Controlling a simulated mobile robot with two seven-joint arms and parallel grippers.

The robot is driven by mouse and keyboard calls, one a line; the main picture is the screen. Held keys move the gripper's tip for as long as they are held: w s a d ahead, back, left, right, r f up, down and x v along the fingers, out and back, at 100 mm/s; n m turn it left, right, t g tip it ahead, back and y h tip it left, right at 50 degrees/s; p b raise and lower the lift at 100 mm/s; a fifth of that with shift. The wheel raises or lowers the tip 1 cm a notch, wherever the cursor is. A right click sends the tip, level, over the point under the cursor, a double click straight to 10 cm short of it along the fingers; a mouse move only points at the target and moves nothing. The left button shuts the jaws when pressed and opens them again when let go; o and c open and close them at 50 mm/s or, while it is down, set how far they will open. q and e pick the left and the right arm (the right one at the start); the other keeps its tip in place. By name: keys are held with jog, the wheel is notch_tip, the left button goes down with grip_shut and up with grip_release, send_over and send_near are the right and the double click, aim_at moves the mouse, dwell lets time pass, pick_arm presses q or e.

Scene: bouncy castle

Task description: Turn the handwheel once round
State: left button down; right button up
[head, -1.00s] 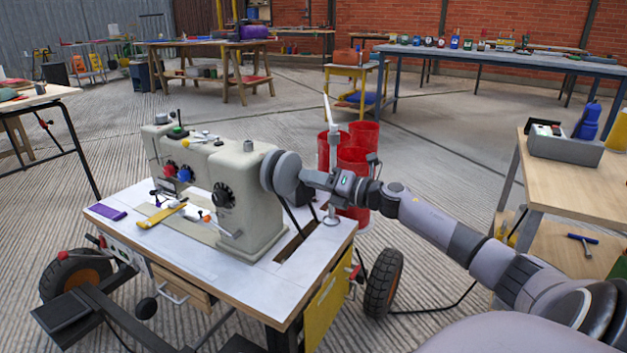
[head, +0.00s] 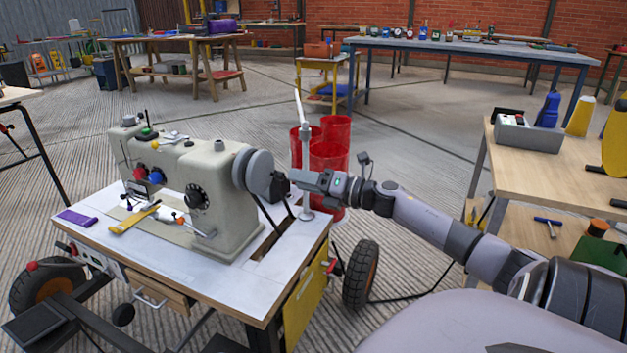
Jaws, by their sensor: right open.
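The handwheel (head: 260,167) is a grey disc on the right end of the beige sewing machine (head: 213,180), which stands on a white-topped wheeled table (head: 98,232). My right gripper (head: 292,178) comes in from the right, level with the handwheel. It is open and empty, with its fingers pointing at the wheel and a small gap seeming to lie between them. A dark part below the wheel makes the exact finger position hard to see. My left gripper is not in view.
A lamp-like post (head: 305,150) on the table's right end stands close to my gripper. Red bins (head: 331,160) stand behind it. A purple item (head: 77,217) and yellow tool (head: 134,218) lie on the table. A wooden workbench (head: 540,170) is at right.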

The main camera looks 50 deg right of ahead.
jog(key=shift+p+v, duration=0.3)
jog(key=shift+v, duration=0.95)
